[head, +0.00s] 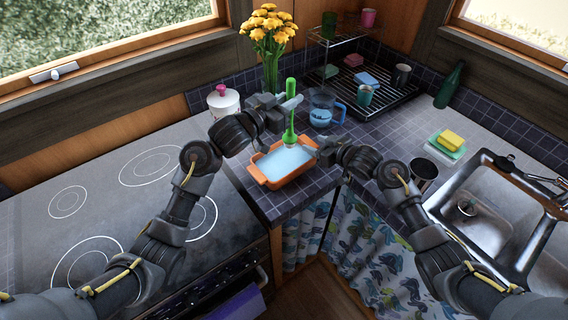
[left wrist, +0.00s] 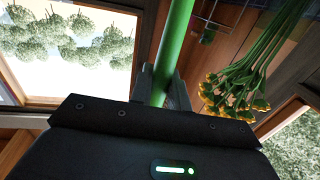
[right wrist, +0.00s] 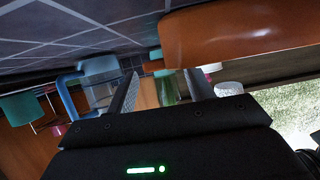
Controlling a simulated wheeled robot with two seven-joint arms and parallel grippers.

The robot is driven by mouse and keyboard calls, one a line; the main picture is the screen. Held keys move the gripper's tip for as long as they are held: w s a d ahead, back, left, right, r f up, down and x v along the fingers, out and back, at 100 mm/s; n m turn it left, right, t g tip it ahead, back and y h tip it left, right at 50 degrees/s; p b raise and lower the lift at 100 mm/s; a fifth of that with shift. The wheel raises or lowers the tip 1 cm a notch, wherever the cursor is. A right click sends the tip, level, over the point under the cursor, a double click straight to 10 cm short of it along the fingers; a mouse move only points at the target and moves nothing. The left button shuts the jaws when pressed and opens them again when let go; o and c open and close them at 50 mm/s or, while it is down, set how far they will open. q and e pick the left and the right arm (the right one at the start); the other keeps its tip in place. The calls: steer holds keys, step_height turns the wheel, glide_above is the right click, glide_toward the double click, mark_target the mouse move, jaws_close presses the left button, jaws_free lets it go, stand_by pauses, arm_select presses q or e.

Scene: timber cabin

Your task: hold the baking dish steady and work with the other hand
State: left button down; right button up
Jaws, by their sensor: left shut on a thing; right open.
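The orange baking dish (head: 262,179) sits on the tiled counter near the corner and holds pale, watery liquid. It also shows close up in the right wrist view (right wrist: 235,35). My left gripper (head: 288,104) is shut on the handle of a green brush (head: 291,88), held upright with its head at the dish's far edge. Whether the head touches the dish I cannot tell. The green handle also shows in the left wrist view (left wrist: 175,45). My right gripper (head: 325,150) is open at the dish's right end, its fingers near the rim.
A measuring jug (head: 322,108) stands just behind the dish. A flower vase (head: 270,72) and white pot (head: 223,101) stand behind left. The stove (head: 110,215) is left. A dark cup (head: 423,172), yellow sponge (head: 451,140) and sink (head: 480,225) are right.

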steer(key=v, duration=1)
steer(key=shift+s+d, duration=0.1)
steer(key=shift+s, duration=0.05)
